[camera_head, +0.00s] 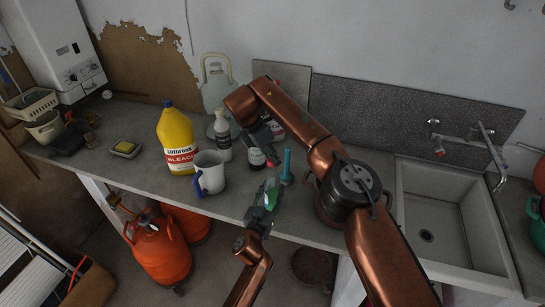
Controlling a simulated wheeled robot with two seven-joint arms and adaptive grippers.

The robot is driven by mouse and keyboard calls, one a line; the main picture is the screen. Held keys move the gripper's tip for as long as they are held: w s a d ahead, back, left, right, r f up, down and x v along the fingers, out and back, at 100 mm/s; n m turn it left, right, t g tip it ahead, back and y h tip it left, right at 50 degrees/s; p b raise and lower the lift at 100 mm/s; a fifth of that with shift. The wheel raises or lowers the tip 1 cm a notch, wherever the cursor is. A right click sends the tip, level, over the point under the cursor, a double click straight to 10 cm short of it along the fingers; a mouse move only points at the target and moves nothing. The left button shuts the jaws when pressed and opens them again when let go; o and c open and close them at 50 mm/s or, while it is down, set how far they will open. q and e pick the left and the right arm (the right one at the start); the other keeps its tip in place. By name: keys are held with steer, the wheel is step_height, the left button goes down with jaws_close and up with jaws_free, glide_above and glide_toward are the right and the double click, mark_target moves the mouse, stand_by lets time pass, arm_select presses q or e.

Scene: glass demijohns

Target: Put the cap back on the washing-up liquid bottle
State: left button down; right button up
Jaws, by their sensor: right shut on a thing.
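My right gripper (272,156), on the copper arm from the right, points down over the counter behind the front edge. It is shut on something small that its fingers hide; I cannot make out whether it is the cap. My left gripper (270,193) reaches up from below at the counter's front edge. A green, partly clear thing (262,206) shows at its fingers; whether they grip it is unclear.
A yellow bleach bottle (176,140), a white mug (209,172) with a blue handle and a sponge dish (125,149) stand to the left. A slim teal thing (287,167) stands right of the grippers. A sink (440,215) is at the right. Orange gas cylinders (160,250) stand below.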

steer(key=shift+m, duration=0.5)
steer(key=shift+d, duration=0.1)
steer(key=o, duration=0.7)
steer(key=shift+r, duration=2.25)
steer(key=o, duration=0.6)
steer(key=shift+c, duration=0.2)
steer(key=shift+r, duration=0.1)
